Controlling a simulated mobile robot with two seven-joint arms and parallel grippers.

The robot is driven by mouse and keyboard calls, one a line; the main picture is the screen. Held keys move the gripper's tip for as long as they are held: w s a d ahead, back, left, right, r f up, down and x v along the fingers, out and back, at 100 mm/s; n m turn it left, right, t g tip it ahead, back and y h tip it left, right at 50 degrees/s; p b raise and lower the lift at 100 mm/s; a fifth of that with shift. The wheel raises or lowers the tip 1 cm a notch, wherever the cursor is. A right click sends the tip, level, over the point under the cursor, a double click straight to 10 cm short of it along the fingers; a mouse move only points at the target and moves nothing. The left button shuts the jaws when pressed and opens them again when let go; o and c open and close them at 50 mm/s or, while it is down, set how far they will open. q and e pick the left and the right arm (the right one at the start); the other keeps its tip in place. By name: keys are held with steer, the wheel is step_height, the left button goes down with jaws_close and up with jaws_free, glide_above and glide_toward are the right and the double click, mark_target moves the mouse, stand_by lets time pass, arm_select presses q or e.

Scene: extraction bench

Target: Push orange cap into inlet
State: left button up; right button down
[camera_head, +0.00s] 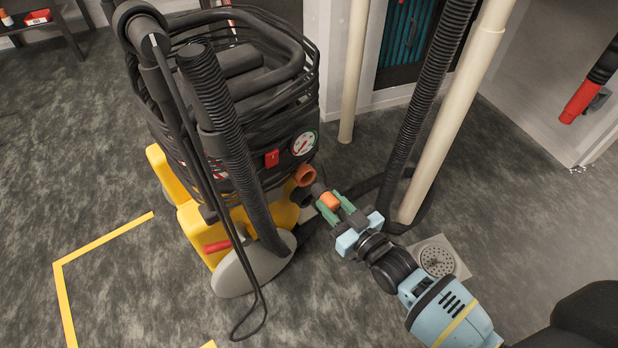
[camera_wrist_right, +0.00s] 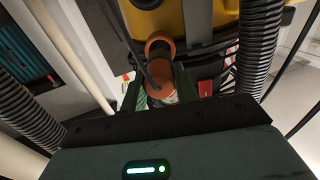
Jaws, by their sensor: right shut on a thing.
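The orange cap (camera_head: 329,201) is between the green fingers of my right gripper (camera_head: 329,206), which is shut on it. The inlet (camera_head: 305,176) is an orange-rimmed opening low on the vacuum machine, just up and left of the cap in the head view. In the right wrist view the cap (camera_wrist_right: 160,91) sits between the fingertips, and the orange inlet rim (camera_wrist_right: 160,43) shows just beyond it. The cap looks close to the inlet and apart from it; the exact gap is hard to tell. My left gripper is not in view.
The vacuum machine (camera_head: 186,225) has a yellow base, looped black hoses and a round gauge (camera_head: 304,143). A black hose (camera_head: 431,75) and a cream pipe (camera_head: 459,105) stand right of the gripper. A floor drain (camera_head: 437,259) lies below. Floor at left is open.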

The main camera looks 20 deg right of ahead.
steer(key=shift+s, duration=0.2)
stand_by(0.3)
step_height(320, 180, down, 10)
steer(key=b, duration=0.7)
steer(key=shift+w+r, duration=0.2)
steer(key=shift+w, duration=0.05)
stand_by(0.7)
steer(key=shift+r+p, duration=0.1)
steer(key=shift+p, duration=0.35)
stand_by(1.2)
steer(key=shift+b+x, duration=1.6)
steer(key=shift+x, duration=1.35)
steer(key=c, duration=1)
jaws_free()
